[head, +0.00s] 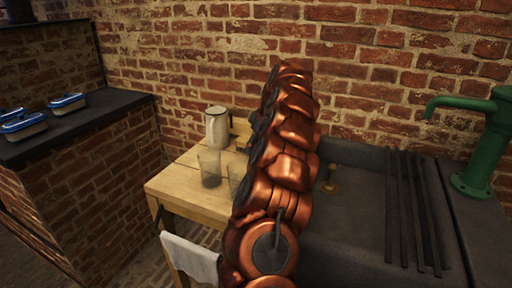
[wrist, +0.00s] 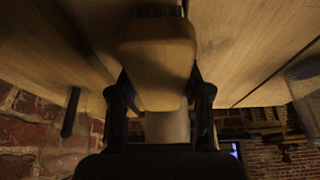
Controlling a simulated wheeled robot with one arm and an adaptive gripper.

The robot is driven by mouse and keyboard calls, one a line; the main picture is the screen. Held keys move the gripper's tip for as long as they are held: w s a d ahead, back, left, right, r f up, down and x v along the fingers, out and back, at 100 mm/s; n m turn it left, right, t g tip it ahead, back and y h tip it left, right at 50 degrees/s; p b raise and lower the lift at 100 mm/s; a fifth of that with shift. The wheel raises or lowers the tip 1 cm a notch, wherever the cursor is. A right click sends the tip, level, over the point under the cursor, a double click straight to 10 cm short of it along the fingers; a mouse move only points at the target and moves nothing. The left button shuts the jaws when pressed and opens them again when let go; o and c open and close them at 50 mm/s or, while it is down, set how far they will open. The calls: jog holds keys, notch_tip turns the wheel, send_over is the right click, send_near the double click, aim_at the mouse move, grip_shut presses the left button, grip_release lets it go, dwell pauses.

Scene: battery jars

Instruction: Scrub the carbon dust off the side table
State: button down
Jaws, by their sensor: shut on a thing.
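The side table (head: 185,185) is pale wood and stands against the brick wall, left of my copper arm. Its planks (wrist: 245,35) fill the upper part of the wrist view. My gripper (wrist: 160,100) is shut on a pale, wooden-looking block (wrist: 155,62), perhaps a brush, close to the planks. I cannot tell whether it touches them. In the head view my arm hides the gripper and part of the table. A small dark patch (head: 243,150) shows near the back of the table. I cannot tell whether it is carbon dust.
A white jug (head: 217,128) and two glass jars (head: 209,168) (head: 237,176) stand on the table. A cloth (head: 190,258) hangs at its front. A dark sink (head: 350,215), rods (head: 412,210) and green pump (head: 485,140) are right.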

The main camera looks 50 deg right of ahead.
jog(key=shift+s+a+f+b, duration=0.15)
jog(key=shift+s+a+b, duration=0.25)
jog(key=shift+a+b, duration=0.65)
jog(key=shift+s+a+f+b, duration=0.15)
jog(key=shift+s+a+b, duration=0.35)
jog(key=shift+a, duration=1.05)
jog(key=shift+s+a+f+b, duration=0.15)
jog(key=shift+s+a+b, duration=0.15)
jog(key=shift+a+b, duration=0.8)
jog(key=shift+a+r, duration=0.1)
jog(key=shift+a, duration=0.1)
jog(key=shift+r+p, duration=1.65)
jog(key=shift+r, duration=1.3)
jog(key=shift+r, duration=0.1)
jog(key=shift+r+p, duration=0.85)
jog(key=shift+r, duration=0.55)
